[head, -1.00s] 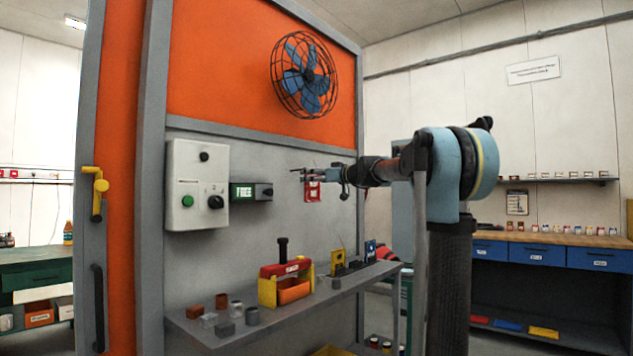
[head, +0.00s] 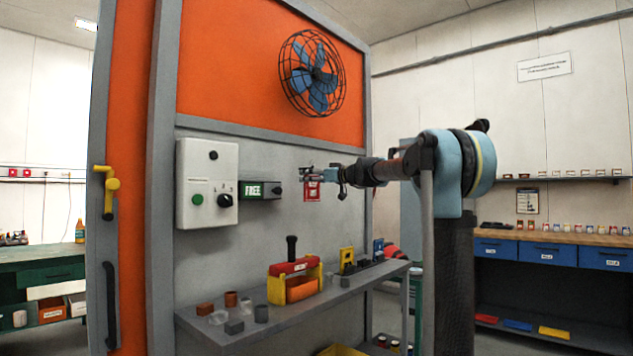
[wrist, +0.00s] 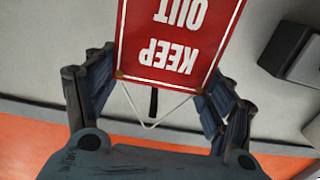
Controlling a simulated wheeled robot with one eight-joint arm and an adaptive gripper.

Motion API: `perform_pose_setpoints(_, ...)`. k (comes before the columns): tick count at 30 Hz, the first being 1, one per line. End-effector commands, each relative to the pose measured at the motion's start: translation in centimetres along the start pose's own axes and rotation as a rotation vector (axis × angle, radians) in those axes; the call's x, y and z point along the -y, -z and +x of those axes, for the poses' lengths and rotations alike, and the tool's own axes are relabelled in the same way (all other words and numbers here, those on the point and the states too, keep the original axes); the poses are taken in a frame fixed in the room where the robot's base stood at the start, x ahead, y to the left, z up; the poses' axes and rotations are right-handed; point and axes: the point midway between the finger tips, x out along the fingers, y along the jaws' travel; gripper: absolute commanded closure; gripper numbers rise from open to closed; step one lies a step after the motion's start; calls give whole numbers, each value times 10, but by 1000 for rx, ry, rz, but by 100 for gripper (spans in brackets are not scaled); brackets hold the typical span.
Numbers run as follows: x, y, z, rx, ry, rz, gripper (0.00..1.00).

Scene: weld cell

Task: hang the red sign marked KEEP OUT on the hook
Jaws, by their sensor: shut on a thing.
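The red KEEP OUT sign (wrist: 175,40) appears upside down in the wrist view, with its white cord (wrist: 140,122) forming a V beyond the edge nearest my gripper. My gripper (wrist: 158,66) has one finger at each side of the sign and is shut on it. In the head view the small red sign (head: 312,191) hangs at my gripper (head: 312,173), in front of the grey panel. A thin dark piece, seemingly the hook (wrist: 153,103), shows inside the cord loop. I cannot tell whether the cord touches it.
A white control box (head: 207,184) and a FREE indicator box (head: 261,190) are on the panel left of the sign. A shelf (head: 290,312) with a red-yellow caddy (head: 294,280) and small blocks lies below. A caged fan (head: 313,74) is above.

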Motion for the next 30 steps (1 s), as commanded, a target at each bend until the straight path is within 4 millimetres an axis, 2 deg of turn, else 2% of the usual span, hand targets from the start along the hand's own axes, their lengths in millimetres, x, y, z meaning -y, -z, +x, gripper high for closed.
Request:
perform_pose_setpoints(16, 0, -15, 20, 0, 1, 0, 49)
perform_pose_setpoints(30, 0, -25, 23, 0, 0, 0, 49)
